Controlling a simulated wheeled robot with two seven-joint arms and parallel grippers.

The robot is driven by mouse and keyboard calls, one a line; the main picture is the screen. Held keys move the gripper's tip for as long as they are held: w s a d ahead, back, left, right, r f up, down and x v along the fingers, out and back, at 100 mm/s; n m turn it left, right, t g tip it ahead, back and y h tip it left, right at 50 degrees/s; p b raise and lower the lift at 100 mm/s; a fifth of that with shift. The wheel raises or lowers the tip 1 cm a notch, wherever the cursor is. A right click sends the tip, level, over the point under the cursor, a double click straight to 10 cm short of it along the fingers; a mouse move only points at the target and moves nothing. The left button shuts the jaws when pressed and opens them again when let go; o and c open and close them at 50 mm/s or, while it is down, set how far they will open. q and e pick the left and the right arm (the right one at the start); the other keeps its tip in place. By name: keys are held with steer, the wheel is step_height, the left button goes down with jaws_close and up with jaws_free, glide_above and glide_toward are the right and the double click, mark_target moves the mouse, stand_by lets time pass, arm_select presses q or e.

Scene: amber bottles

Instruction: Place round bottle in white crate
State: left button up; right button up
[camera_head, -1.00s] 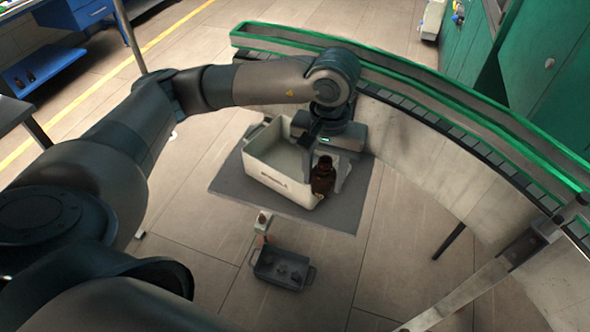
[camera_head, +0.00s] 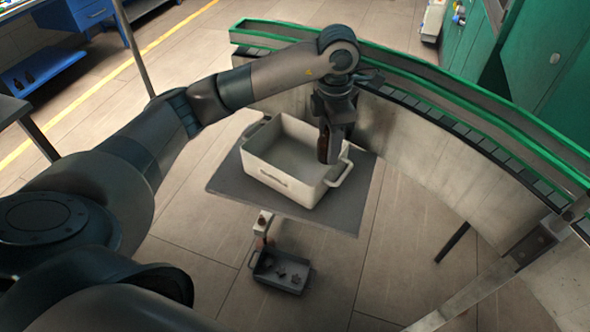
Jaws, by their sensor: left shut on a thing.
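The white crate (camera_head: 275,182) stands on a grey table top in the middle of the camera_head view. My left gripper (camera_head: 329,158) points down at the crate's right end, near its handle. It is shut on the round bottle (camera_head: 322,146), a dark brown one mostly hidden by the gripper. The bottle shows as a thin strip at the gripper's left side, over or inside the crate's right end; I cannot tell its exact height. The visible inside of the crate is empty. My right gripper is not in view.
The grey table top (camera_head: 228,187) has bare room around the crate. A curved conveyor with green rails (camera_head: 420,95) runs close behind and to the right. A small grey bin (camera_head: 282,272) with dark items sits below the table. A blue shelf (camera_head: 45,72) holds dark bottles.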

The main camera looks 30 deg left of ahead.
mark_target(323, 139)
arm_select(q)
steer(key=n, duration=0.2)
steer(key=w+a+f+n, duration=0.1)
steer(key=n, duration=0.1)
steer(key=shift+w, duration=0.2)
steer(key=n, duration=0.2)
steer(key=w+a+n, duration=0.1)
steer(key=shift+f+n+b, duration=0.25)
steer(key=shift+n+b, duration=0.1)
steer(key=shift+n, duration=0.05)
steer(key=shift+a+n, duration=0.1)
steer(key=shift+n, duration=0.2)
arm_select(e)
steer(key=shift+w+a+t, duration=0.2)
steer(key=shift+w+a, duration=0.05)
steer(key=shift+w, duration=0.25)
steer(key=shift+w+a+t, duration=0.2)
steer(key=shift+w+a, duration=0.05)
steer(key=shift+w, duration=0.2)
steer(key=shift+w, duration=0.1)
